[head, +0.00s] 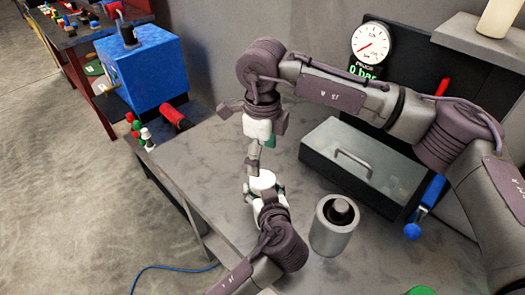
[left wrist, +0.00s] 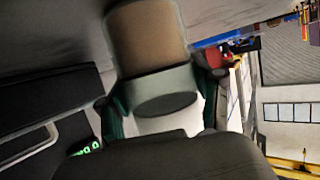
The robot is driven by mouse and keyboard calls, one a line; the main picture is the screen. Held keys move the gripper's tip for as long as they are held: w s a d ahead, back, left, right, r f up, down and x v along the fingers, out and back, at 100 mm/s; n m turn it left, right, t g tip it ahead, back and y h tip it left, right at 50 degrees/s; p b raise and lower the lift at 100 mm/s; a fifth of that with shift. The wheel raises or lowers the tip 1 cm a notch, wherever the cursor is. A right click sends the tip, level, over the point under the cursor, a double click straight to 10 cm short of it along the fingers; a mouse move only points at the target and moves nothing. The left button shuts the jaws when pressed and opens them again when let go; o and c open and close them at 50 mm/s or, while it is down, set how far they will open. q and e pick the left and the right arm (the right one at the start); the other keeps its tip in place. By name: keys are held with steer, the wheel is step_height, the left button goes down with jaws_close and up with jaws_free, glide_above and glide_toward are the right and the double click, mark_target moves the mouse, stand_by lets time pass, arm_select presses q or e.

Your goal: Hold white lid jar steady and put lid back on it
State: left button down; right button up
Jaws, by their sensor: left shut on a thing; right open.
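The jar (left wrist: 148,42) is a tan cylinder with a pale collar, close in front of the left wrist camera. My left gripper (head: 263,188) is shut around it, with a green finger on either side in the left wrist view (left wrist: 163,118). In the head view a round white top (head: 262,181) shows between its fingers; I cannot tell whether this is the lid or the jar's own top. My right gripper (head: 262,150) is open and points down just above that white top. I cannot make out a separate lid, and the contact there is unclear.
A grey cylinder with a dark core (head: 334,226) stands on the table (head: 215,165), right of my left gripper. A gauge (head: 371,42) and a blue-ended lever (head: 424,210) are at right. Small coloured pieces (head: 139,130) line the left edge.

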mark_target(263, 179)
step_height(263, 179, down, 8)
steer(key=shift+r, duration=0.25)
steer(key=shift+c, duration=0.3)
steer(key=c, duration=1.1)
steer(key=shift+m, duration=1)
steer(key=shift+c, duration=0.3)
steer(key=o, duration=1.4)
steer(key=shift+c, duration=0.2)
steer(key=shift+r, duration=0.1)
arm_select(q)
steer(key=shift+c, duration=0.5)
jaws_free()
arm_select(e)
step_height(263, 179, up, 12)
